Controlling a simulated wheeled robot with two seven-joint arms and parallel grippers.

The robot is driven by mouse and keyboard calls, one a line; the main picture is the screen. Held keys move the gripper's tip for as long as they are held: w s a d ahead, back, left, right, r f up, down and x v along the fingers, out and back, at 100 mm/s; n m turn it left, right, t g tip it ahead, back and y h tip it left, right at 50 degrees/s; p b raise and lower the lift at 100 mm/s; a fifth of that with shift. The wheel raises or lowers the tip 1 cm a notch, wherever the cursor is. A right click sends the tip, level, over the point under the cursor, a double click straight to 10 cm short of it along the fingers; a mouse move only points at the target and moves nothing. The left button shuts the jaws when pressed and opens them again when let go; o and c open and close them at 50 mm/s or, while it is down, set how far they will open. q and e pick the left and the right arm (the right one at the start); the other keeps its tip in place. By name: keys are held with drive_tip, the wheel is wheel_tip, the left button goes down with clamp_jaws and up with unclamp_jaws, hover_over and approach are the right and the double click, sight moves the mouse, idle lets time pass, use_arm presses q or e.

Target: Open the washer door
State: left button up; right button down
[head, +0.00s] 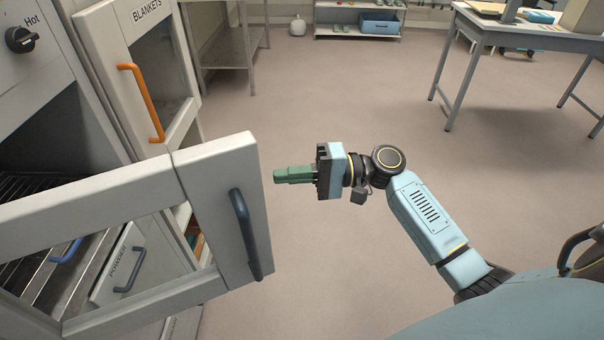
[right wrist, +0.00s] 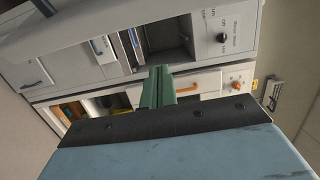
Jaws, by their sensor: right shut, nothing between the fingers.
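The washer door (head: 221,200), a pale framed door with a window and a dark blue-grey upright handle (head: 244,234), stands swung out from the unit at the left of the head view. Behind it, the dark inside with wire racks (head: 40,186) shows. My right gripper (head: 283,175) is to the right of the door, apart from its handle, with its green fingers shut and empty. The same fingers (right wrist: 158,88) show in the right wrist view, pointing toward the pale units. My left gripper is not in view.
A BLANKETS cabinet (head: 112,22) with an orange handle (head: 141,102) is beyond the door. A POWDER drawer (head: 117,272) is low at the left. A table (head: 540,30) and a low shelf (head: 338,37) stand farther back. The floor between is clear.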

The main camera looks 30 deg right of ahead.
drive_tip(key=a, duration=0.1)
drive_tip(key=s+a+p, duration=0.1)
drive_tip(key=a, duration=0.1)
drive_tip(key=s+a, duration=0.1)
drive_tip(key=a, duration=0.1)
drive_tip(key=shift+p, duration=0.35)
drive_tip(key=shift+s, duration=0.15)
